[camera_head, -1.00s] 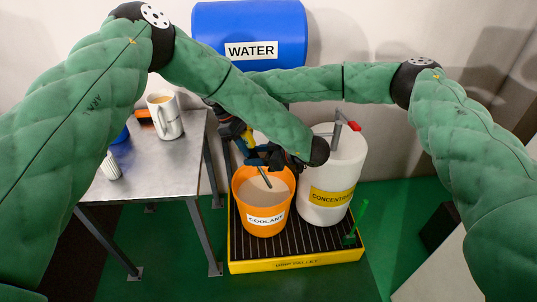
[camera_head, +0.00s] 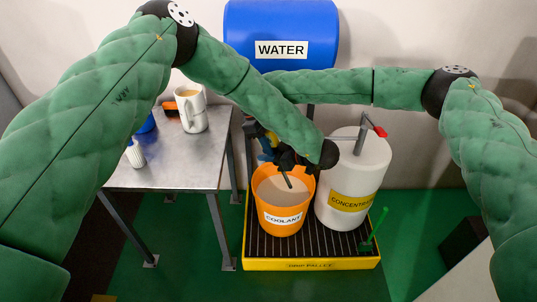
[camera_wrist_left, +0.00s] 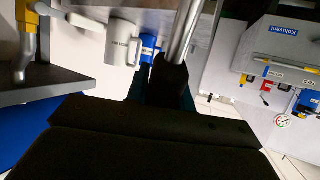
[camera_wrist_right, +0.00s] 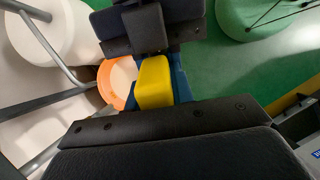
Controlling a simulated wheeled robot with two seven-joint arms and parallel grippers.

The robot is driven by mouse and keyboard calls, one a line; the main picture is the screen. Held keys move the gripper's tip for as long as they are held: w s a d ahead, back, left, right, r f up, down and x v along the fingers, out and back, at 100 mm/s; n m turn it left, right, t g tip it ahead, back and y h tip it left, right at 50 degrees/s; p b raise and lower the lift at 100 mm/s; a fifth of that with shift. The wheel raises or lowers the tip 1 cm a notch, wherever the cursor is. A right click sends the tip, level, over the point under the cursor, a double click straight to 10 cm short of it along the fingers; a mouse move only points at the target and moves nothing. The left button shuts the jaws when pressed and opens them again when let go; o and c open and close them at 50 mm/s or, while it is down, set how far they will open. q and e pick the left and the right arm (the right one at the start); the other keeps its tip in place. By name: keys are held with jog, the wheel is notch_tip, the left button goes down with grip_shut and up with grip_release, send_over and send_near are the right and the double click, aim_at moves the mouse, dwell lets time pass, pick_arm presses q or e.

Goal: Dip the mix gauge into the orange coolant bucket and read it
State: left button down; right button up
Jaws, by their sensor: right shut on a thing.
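The orange coolant bucket (camera_head: 293,218) stands on the drip pallet, holding beige liquid. A thin dark rod (camera_head: 289,182), apparently the mix gauge's stem, points down inside its rim; I cannot tell whether its tip touches the liquid. My right gripper (camera_head: 268,146) is over the bucket, partly hidden by my left forearm. In the right wrist view it is shut on a yellow block (camera_wrist_right: 154,82), apparently the gauge's body, with the bucket (camera_wrist_right: 118,82) beyond.
The white concentrate drum (camera_head: 355,165) stands close right of the bucket on the yellow-edged drip pallet (camera_head: 310,264). A blue water barrel (camera_head: 280,25) is behind. A metal table (camera_head: 170,170) at left holds a white jug (camera_head: 191,112) and a small white bottle (camera_head: 135,153).

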jog(key=o, duration=1.1)
jog(key=shift+c, duration=0.2)
